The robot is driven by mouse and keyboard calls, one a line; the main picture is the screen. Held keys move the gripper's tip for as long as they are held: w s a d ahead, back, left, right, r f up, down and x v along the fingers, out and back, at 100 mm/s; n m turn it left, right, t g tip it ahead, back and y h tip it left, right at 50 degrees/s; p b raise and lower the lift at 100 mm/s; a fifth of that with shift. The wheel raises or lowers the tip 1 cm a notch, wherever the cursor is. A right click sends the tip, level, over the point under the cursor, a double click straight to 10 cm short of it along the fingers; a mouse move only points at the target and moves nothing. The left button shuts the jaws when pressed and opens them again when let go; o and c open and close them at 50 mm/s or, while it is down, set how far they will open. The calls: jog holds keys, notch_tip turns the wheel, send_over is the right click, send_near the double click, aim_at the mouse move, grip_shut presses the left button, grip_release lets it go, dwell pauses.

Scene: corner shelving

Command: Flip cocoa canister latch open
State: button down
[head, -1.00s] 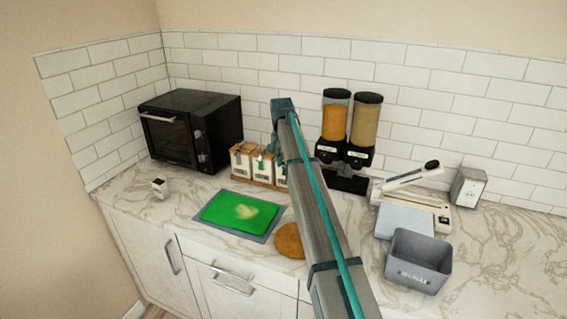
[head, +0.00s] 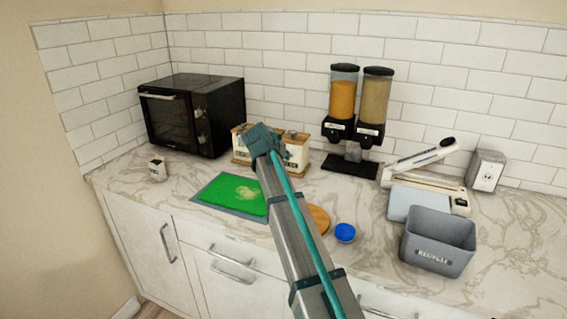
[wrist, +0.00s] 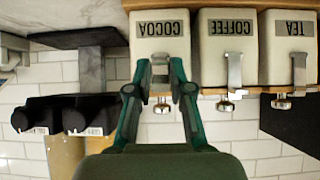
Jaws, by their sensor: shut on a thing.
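The cocoa canister (wrist: 160,34) is white with a COCOA label and hangs upside down in the wrist view. In the head view it is the rightmost canister (head: 296,152) of the row, partly behind my arm. Its metal latch (wrist: 160,70) runs down its front between my fingers. My gripper (wrist: 162,72) is in front of the canister, with its two green fingers shut on the latch. The fingertips are hard to make out in the head view. The latch's exact angle is unclear.
The coffee canister (wrist: 228,40) and tea canister (wrist: 288,40) stand close beside it with similar latches. Cereal dispensers (head: 358,100) stand to the right, a toaster oven (head: 195,115) to the left. A green cutting board (head: 232,194) and blue lid (head: 345,232) lie in front.

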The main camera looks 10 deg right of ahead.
jog(key=f+t+h+b, duration=0.1)
jog(key=b, duration=0.1)
jog(key=shift+s+a+f+b, duration=0.15)
jog(key=shift+s+b, duration=0.05)
jog(key=shift+b, duration=0.15)
jog(key=shift+t, duration=0.3)
jog(key=c, duration=1)
grip_release()
jog(key=shift+c, duration=0.2)
jog(key=shift+s, duration=0.1)
jog(key=v, duration=1.2)
